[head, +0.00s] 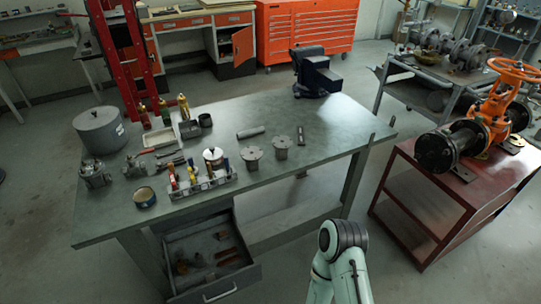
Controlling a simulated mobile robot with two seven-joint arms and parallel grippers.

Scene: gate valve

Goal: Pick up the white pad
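A flat off-white rectangular thing (160,138) lies on the left part of the workbench (325,125). It may be the white pad, but it is too small to tell whether it is a pad or a shallow tray. No other clear white pad shows. Neither of my grippers is in view. A pale arm link of mine with a dark joint shows at the bottom, right of centre, in front of the bench and well away from the off-white thing.
Bottles (183,105), a grey pot (99,130), a tool caddy (202,182) and flanged metal parts (252,154) crowd the bench's left and middle. A vise (315,73) stands at the back. An open drawer (212,258) juts out below. An orange valve (497,100) stands on the red cabinet at right.

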